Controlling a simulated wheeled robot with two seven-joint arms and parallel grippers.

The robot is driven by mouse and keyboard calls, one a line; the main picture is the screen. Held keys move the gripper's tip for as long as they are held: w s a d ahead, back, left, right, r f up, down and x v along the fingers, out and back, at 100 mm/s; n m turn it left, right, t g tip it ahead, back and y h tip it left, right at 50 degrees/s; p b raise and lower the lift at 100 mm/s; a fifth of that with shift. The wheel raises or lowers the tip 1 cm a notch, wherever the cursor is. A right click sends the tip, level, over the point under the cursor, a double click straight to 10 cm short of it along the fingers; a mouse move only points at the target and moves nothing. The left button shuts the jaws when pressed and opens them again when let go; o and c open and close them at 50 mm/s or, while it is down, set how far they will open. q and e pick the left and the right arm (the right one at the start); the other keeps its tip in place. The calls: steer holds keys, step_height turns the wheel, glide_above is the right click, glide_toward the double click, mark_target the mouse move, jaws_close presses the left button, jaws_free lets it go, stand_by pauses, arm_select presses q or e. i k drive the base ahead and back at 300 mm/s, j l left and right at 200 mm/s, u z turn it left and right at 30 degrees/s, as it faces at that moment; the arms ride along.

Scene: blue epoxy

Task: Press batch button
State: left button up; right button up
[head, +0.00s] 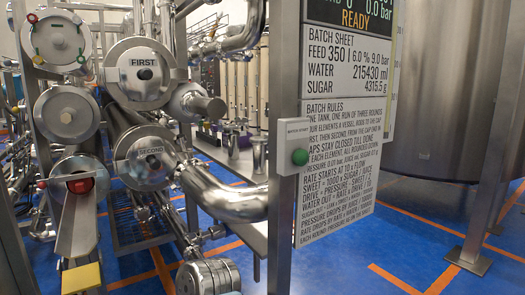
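The batch button is a round green button (300,157) on a small light grey box (291,138) with a short dark label, probably "BATCH START". The box is fixed to a steel post (283,80), at the left edge of a white sign panel. Nothing touches or covers the button. Neither of my grippers shows in the head view.
The sign (345,120) carries a batch sheet, batch rules and the word READY. Left stand steel vessels labelled FIRST (142,74) and SECOND (146,157), with pipes and a chute (77,225). A large tank (435,90) stands right; blue floor (350,265) is open below.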

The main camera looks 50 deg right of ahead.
mark_target(301, 156)
steer(key=l+z, duration=0.1)
steer(key=z, duration=0.3)
steer(key=l+z, duration=0.15)
steer(key=z, duration=0.25)
steer(key=k+l+z, duration=0.1)
steer(key=z, duration=0.25)
steer(key=j+z, duration=0.2)
steer(key=z, duration=0.2)
steer(key=j+z, duration=0.15)
steer(key=z, duration=0.25)
